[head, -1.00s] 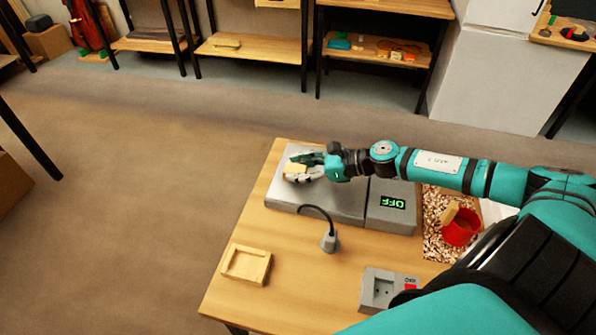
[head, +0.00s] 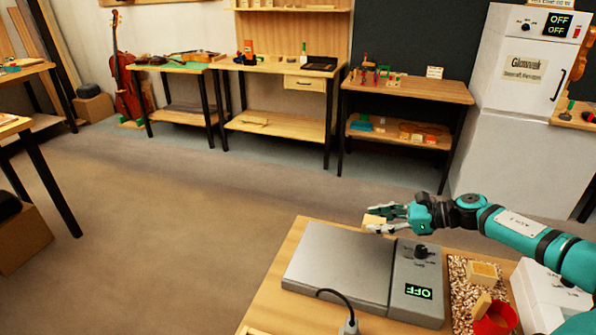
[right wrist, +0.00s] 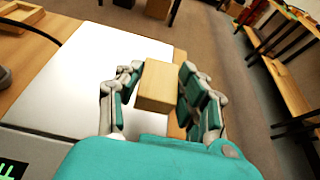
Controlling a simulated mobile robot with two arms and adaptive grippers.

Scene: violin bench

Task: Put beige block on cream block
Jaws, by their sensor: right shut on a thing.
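My right gripper (head: 384,219) is shut on a small beige block (head: 373,221) near the far right edge of a flat grey plate. In the right wrist view the beige block (right wrist: 159,86) sits between the two fingers of my right gripper (right wrist: 158,95), in the air. A pale yellowish block (head: 483,272) stands on the wood-chip bed at right; I cannot tell whether it is the cream block. My left gripper is not in view.
The plate device (head: 340,262) with its OFF display fills much of the bench (head: 262,310). A red cup (head: 497,318) with a wooden piece in it stands at the lower right. A cable plug (head: 349,326) is in front. Shelves and a white cabinet (head: 510,150) stand behind.

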